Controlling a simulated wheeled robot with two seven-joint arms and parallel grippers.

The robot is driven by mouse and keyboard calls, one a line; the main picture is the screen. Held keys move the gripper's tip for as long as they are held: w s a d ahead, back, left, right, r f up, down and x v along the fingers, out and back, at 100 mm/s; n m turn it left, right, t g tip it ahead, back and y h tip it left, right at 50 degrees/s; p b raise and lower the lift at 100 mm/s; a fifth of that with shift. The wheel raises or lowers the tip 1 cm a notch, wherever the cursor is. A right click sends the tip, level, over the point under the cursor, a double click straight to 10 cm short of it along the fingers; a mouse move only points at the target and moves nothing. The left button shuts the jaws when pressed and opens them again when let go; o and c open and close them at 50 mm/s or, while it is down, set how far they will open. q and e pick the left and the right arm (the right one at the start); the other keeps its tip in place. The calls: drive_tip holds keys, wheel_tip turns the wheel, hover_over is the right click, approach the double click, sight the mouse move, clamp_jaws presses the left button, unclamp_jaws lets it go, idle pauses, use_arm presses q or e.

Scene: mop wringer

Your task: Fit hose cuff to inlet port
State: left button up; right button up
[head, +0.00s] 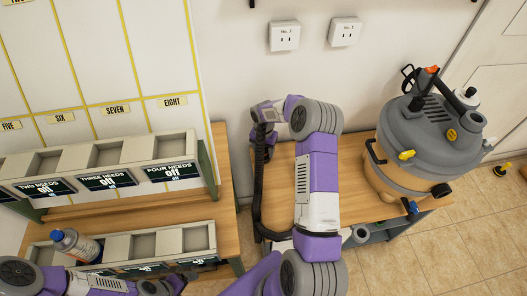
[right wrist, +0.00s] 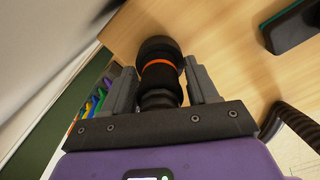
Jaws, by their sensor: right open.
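The black hose cuff with an orange ring (right wrist: 158,66) is in the right wrist view, between the two grey fingers of my right gripper (right wrist: 160,78). The fingers stand open on either side of it, with a gap visible at least on the right. In the head view the black hose (head: 258,190) hangs down over the wooden bench beside my right wrist; the cuff is not clear there. The grey-topped vacuum (head: 432,125) stands at the right; I cannot tell which fitting is its inlet port. My left arm lies along the lower left edge; its jaws are not clear.
The wooden bench (head: 350,195) lies under my right arm. At left is a rack of grey bins (head: 108,158), with a blue-capped bottle (head: 76,245) in the lower row. Two wall sockets (head: 285,37) are at the back. Tiled floor is open at lower right.

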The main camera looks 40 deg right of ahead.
drive_tip(key=c, duration=0.9)
drive_tip(key=shift+r+p, duration=1.95)
drive_tip(key=shift+r, duration=0.6)
